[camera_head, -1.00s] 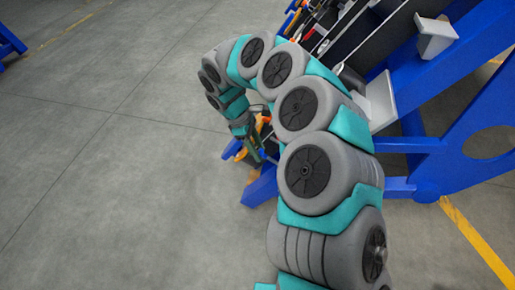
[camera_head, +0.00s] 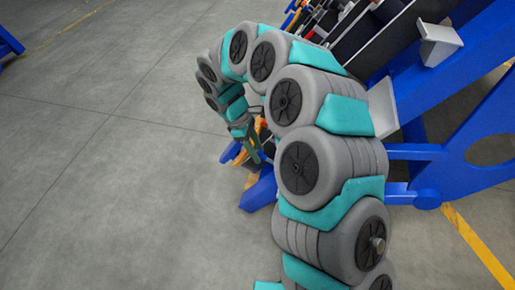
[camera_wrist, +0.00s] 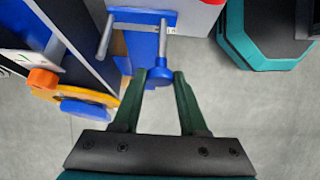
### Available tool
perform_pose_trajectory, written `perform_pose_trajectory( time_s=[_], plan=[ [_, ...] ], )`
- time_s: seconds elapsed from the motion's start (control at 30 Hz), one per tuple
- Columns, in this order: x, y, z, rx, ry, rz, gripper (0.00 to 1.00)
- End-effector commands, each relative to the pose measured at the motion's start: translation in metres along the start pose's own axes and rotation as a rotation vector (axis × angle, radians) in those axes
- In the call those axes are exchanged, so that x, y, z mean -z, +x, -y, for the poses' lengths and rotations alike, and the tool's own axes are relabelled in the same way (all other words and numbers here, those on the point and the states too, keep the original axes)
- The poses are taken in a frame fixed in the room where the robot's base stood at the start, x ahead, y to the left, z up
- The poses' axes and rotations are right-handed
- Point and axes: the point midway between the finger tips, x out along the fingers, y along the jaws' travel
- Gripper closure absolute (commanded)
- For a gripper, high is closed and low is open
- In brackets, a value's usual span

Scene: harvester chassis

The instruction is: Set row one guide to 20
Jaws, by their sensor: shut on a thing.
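In the wrist view, my gripper (camera_wrist: 165,76) has its two green fingers closed on a blue knob (camera_wrist: 160,73). The knob sits at the end of a grey metal rod (camera_wrist: 163,38), which runs up to a blue bracket (camera_wrist: 137,17). I cannot tell whether this is the row one guide, and no readable number shows. In the head view, my gripper (camera_head: 255,150) is small and low by the blue frame (camera_head: 262,190), partly hidden by my arm.
Left in the wrist view are an orange knob (camera_wrist: 43,78), a yellow ring part (camera_wrist: 75,98) and a blue piece (camera_wrist: 87,110). A second grey rod (camera_wrist: 105,38) stands close by. In the head view, open grey floor (camera_head: 110,130) lies left of the blue frame.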

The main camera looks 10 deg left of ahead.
Motion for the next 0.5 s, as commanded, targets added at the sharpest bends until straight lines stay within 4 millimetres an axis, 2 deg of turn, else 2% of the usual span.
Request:
perform_pose_trajectory(
  time_s=[0.03, 0.43, 0.47, 0.5],
  plan=[
    [0.0011, -0.0046, -0.0013, -0.009, 0.003, -0.007, 1.0],
    [0.0015, -0.0023, 0.0013, -0.003, 0.003, -0.007, 1.0],
    [0.0014, -0.0021, 0.0014, -0.003, 0.003, -0.006, 0.55],
    [0.0012, -0.0019, 0.0014, -0.002, 0.003, -0.006, 0.5]
  ],
)
